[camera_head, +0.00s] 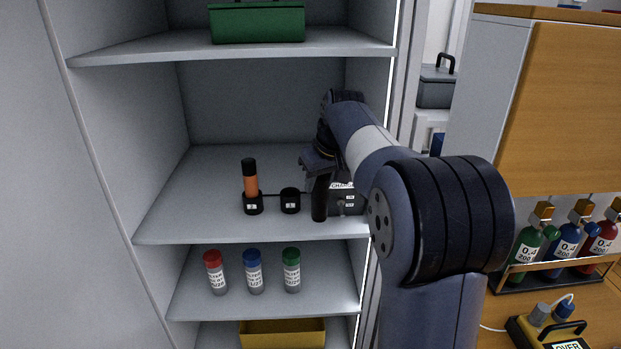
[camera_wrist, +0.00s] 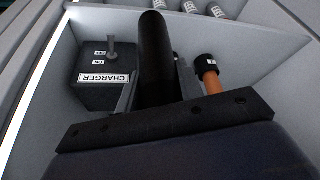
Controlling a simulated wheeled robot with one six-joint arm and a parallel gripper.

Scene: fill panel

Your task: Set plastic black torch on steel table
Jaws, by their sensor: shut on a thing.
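The black torch (camera_head: 320,199) is upright in my gripper (camera_head: 319,173), at the front of the middle cabinet shelf, just left of the charger box. In the wrist view the torch (camera_wrist: 154,50) stands between the two fingers (camera_wrist: 156,85), which are shut on it. Its lower end is near the shelf's front edge; I cannot tell if it touches the shelf. My arm hides part of the shelf's right side. No steel table can be made out in these views.
The charger (camera_wrist: 104,79) stands close beside the torch. An orange torch (camera_head: 250,180) stands in a black cup, with an empty cup (camera_head: 290,199) to its right. Capped bottles (camera_head: 253,272) stand one shelf below. A green box (camera_head: 257,22) is above. A wooden bench with bottles is right.

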